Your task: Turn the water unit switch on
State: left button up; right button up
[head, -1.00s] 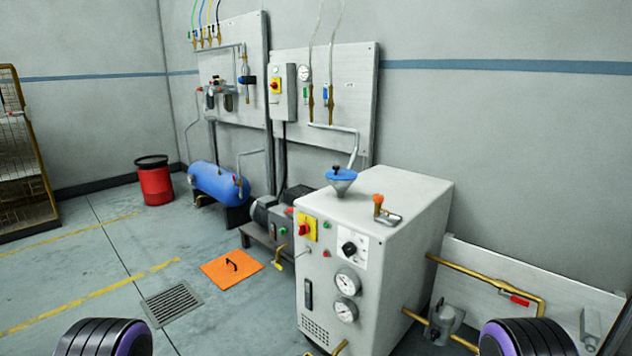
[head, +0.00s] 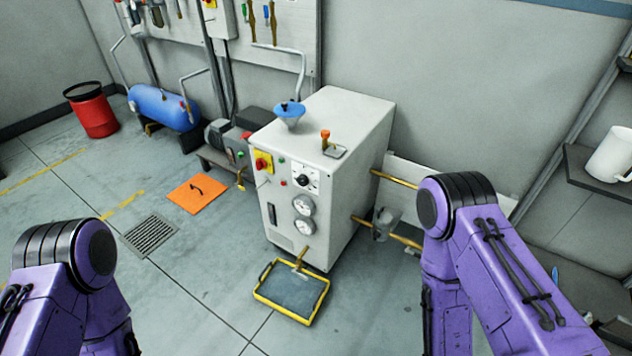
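The water unit seems to be the white-grey cabinet (head: 340,135) in the middle of the head view. Its front has a red rotary switch on a yellow plate (head: 262,162) at the upper left. A black knob on a white dial plate (head: 304,180) and two round gauges (head: 304,215) sit to the right and below. The switch's exact setting is too small to tell. My purple left arm is at the lower left and my purple right arm at the lower right, both apart from the cabinet. Both grippers are outside the picture.
A yellow-rimmed tray (head: 262,294) lies on the floor before the cabinet. An orange plate (head: 197,194), floor grate (head: 150,235), blue tank (head: 163,107) and red drum (head: 93,112) are to the left. Shelving with a white jug (head: 609,154) stands right.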

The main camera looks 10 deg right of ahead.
aim_at(259, 163)
jog(key=u, duration=0.95)
jog(key=k, duration=0.75)
jog(key=z, duration=0.8)
jog(key=i, duration=0.5)
jog(key=z, duration=0.1)
